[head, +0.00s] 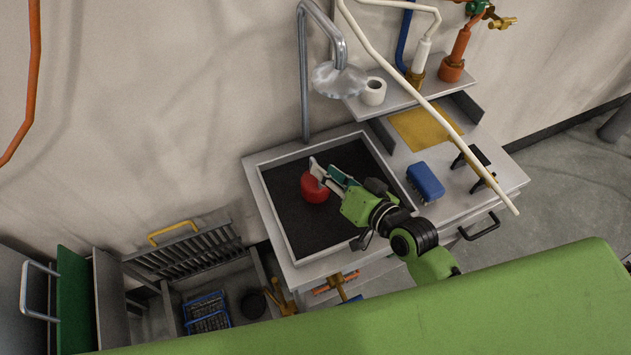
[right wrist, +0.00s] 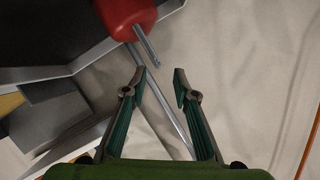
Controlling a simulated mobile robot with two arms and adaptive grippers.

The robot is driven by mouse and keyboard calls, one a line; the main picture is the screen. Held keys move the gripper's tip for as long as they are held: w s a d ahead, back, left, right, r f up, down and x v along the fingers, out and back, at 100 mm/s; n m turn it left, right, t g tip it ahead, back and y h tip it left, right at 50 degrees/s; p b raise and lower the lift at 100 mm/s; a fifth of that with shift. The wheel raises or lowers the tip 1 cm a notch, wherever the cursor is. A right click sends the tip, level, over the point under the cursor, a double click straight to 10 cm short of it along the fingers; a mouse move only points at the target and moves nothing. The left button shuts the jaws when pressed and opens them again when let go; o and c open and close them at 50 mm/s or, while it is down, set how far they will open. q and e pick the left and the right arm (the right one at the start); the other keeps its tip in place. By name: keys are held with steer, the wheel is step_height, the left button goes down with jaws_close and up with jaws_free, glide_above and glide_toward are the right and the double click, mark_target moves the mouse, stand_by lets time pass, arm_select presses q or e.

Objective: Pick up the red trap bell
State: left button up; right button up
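The red trap bell (head: 314,189) shows in the head view over the dark floor of the sink basin (head: 280,207). My right gripper (head: 322,172) is at its upper right edge in that view and covers a little of it. In the right wrist view the red bell (right wrist: 126,12) is cut off by the top edge, with a thin metal stem (right wrist: 146,46) pointing toward my fingers. My right gripper (right wrist: 158,77) is open there, with nothing between its fingertips; the stem ends just beyond them. My left gripper is not in view.
A tap (head: 304,75) rises behind the basin. A blue block-like brush (head: 425,181) and a black stand (head: 471,160) are on the counter at right. A white roll (head: 373,92) sits on the shelf. A white hose (head: 432,112) crosses above the counter.

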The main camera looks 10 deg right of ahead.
mark_target(312, 190)
steer(key=p+x, duration=0.1)
steer(key=x, duration=0.4)
steer(key=shift+w+f, duration=0.15)
steer(key=shift+f, duration=0.05)
steer(key=shift+w+f, duration=0.1)
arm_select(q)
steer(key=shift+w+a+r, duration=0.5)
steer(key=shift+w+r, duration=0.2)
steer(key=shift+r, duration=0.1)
arm_select(e)
jaws_close()
